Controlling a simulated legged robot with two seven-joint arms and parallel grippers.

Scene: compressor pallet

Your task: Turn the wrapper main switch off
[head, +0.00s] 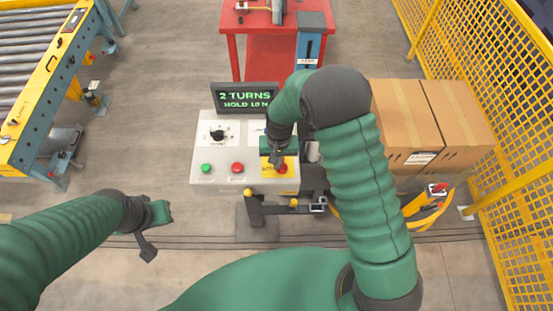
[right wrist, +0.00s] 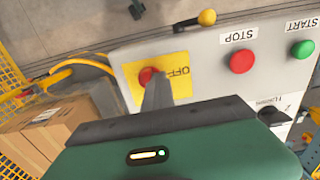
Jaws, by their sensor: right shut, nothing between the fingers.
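The wrapper main switch is a red knob (right wrist: 148,76) on a yellow plate (right wrist: 182,70) marked OFF in the right wrist view. In the head view the red knob (head: 283,169) is at the lower right of the light grey control panel (head: 219,151). My right gripper (head: 275,160) is shut and empty over the yellow plate. In the right wrist view its fingers (right wrist: 157,92) overlap the knob's edge; I cannot tell whether they touch it. The knob's exact turn is partly hidden. My left gripper (head: 158,228) hangs left of the panel, away from it; its jaw opening is unclear.
The panel also has a green START button (right wrist: 303,48), a red STOP button (right wrist: 242,61) and a black dial (head: 217,135). A display (head: 245,97) stands behind it. Cardboard boxes (head: 408,112) and a yellow fence (head: 490,80) are right; a roller conveyor (head: 40,60) is left.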

